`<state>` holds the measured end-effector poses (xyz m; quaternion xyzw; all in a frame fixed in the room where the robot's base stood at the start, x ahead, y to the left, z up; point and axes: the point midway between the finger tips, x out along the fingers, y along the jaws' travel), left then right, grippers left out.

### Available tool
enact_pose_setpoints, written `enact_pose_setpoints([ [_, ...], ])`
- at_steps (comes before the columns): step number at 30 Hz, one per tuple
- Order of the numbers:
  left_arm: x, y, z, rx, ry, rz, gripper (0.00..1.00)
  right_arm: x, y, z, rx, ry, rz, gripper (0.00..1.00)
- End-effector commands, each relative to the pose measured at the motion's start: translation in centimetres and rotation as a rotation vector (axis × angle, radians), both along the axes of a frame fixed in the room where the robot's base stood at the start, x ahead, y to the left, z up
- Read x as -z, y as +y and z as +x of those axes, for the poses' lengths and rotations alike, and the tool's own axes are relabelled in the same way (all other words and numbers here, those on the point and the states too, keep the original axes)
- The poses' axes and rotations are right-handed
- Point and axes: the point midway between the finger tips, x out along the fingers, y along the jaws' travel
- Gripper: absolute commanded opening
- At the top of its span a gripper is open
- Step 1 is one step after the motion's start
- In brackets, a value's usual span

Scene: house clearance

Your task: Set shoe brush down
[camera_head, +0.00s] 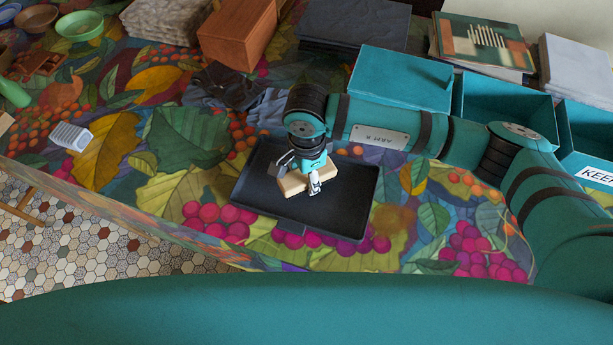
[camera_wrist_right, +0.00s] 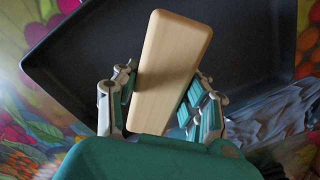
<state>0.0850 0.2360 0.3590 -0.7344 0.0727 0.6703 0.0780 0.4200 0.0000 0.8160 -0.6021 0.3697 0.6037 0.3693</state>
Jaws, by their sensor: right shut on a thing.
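The shoe brush (camera_wrist_right: 168,72) has a pale wooden back and lies between the fingers of my right gripper (camera_wrist_right: 160,103) in the right wrist view. In the head view the brush (camera_head: 292,184) shows under my right gripper (camera_head: 304,178), over the left part of a black tray (camera_head: 345,203). The tray (camera_wrist_right: 250,60) also shows behind the brush in the right wrist view. My right gripper is shut on the brush. Whether the brush touches the tray floor, I cannot tell; its underside is hidden. My left gripper is not in view.
Dark crumpled cloth (camera_head: 225,85) lies behind the tray. Teal boxes (camera_head: 400,78), one labelled KEEP (camera_head: 597,176), stand at the back right. A wooden box (camera_head: 238,33) and a green bowl (camera_head: 80,25) stand at the back.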

Motion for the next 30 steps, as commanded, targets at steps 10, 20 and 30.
enact_pose_setpoints([
  [10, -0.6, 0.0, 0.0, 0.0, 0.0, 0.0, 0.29, 1.9, 0.0, 0.0, 0.0, 0.0, -0.001, 0.12],
  [20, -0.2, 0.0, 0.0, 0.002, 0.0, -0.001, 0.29, 2.2, 0.0, 0.0, 0.0, 0.0, -0.001, 0.6],
  [30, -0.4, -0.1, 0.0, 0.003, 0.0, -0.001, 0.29, 2.0, 0.0, 0.0, 0.0, 0.0, -0.001, 0.65],
])
